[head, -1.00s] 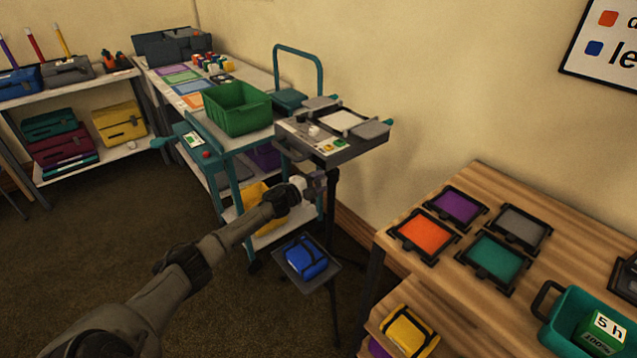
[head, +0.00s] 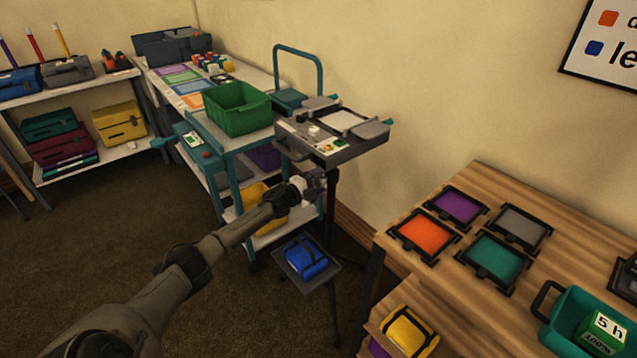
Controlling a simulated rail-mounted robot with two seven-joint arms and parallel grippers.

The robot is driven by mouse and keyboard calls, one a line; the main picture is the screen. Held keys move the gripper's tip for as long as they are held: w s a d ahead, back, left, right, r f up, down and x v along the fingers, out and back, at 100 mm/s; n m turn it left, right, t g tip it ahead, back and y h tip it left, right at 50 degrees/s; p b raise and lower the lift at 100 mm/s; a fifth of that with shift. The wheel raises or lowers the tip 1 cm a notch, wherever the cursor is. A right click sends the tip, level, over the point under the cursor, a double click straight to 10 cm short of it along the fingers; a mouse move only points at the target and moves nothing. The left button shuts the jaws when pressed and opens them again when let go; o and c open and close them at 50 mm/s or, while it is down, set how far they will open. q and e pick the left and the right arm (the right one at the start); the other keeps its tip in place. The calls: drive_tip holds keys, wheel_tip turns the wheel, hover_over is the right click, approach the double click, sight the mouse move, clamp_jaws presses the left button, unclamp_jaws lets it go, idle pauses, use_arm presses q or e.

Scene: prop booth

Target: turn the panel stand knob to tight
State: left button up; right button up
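The panel stand (head: 331,240) is a dark upright post with a grey panel (head: 345,152) on top and a small shelf lower down. My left gripper (head: 318,181) is at the post, just below the panel. Its fingers are small and dark here, and I cannot tell whether they are open or shut. The knob cannot be made out; the gripper may cover it. My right gripper is not in view.
A blue pouch (head: 306,258) lies on the stand's lower shelf. A teal cart (head: 233,150) with a green bin (head: 237,107) stands close behind my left arm. A wooden table (head: 570,249) with coloured trays is at the right. Open carpet lies at the left.

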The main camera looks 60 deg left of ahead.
use_arm(q)
drive_tip(key=shift+o, duration=0.2)
drive_tip(key=shift+s, duration=0.1)
drive_tip(key=shift+s+d+p, duration=0.1)
drive_tip(key=shift+s+p, duration=0.3)
drive_tip(key=shift+s, duration=0.15)
drive_tip(key=s+d+p, duration=0.1)
drive_tip(key=s+p, duration=0.3)
drive_tip(key=s, duration=0.8)
drive_tip(key=shift+s+d, duration=0.2)
drive_tip(key=shift+s, duration=0.05)
